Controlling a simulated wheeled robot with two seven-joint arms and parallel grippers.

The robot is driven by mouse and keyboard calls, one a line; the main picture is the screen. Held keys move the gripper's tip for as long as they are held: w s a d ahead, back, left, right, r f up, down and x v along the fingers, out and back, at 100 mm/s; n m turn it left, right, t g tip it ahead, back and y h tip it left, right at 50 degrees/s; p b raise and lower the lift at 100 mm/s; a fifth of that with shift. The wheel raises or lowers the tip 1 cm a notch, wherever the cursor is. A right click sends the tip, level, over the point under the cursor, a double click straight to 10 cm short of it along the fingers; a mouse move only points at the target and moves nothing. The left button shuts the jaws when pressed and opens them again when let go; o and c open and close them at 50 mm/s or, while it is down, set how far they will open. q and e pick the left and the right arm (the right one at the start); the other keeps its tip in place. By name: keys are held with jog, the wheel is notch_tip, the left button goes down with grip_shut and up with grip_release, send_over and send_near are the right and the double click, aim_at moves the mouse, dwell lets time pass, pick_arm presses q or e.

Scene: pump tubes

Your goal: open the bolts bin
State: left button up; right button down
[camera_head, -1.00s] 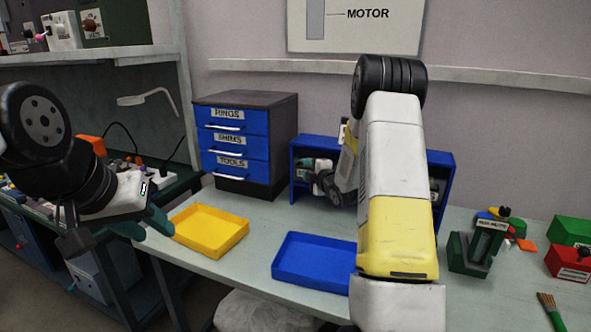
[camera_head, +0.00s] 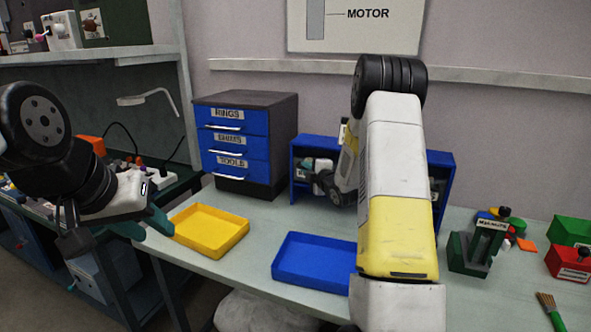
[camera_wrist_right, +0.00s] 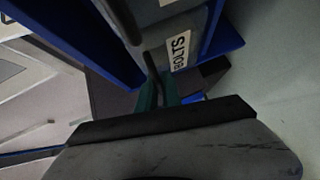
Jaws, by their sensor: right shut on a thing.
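The bolts bin (camera_wrist_right: 200,22) is grey with a white BOLTS label and a dark bar handle (camera_wrist_right: 150,64) in the right wrist view. It sits in the blue rack (camera_head: 447,160) at the back of the bench; my right arm hides most of the rack's inside in the head view. My right gripper (camera_wrist_right: 160,92) has its teal fingers closed at the end of the handle. In the head view the fingertips are hard to make out. My left gripper (camera_head: 150,222) is at the left, its teal fingers apart and empty, near the yellow tray.
A yellow tray (camera_head: 243,226) and a blue tray (camera_head: 279,270) lie on the bench. A drawer cabinet (camera_head: 285,135) stands left of the rack. A green stand (camera_head: 470,262), a red box (camera_head: 567,265) and a brush (camera_head: 550,312) are at the right.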

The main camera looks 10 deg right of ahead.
jog(key=shift+s+a+f, duration=0.1)
jog(key=shift+s+f, duration=0.05)
jog(key=shift+f, duration=0.05)
dwell(0.8)
jog(key=s+a+f+n+t, duration=0.2)
jog(key=s+f+n+t, duration=0.1)
jog(key=f, duration=0.2)
dwell(1.2)
jog(key=shift+s+f, duration=0.1)
jog(key=shift+f, duration=0.2)
dwell(0.5)
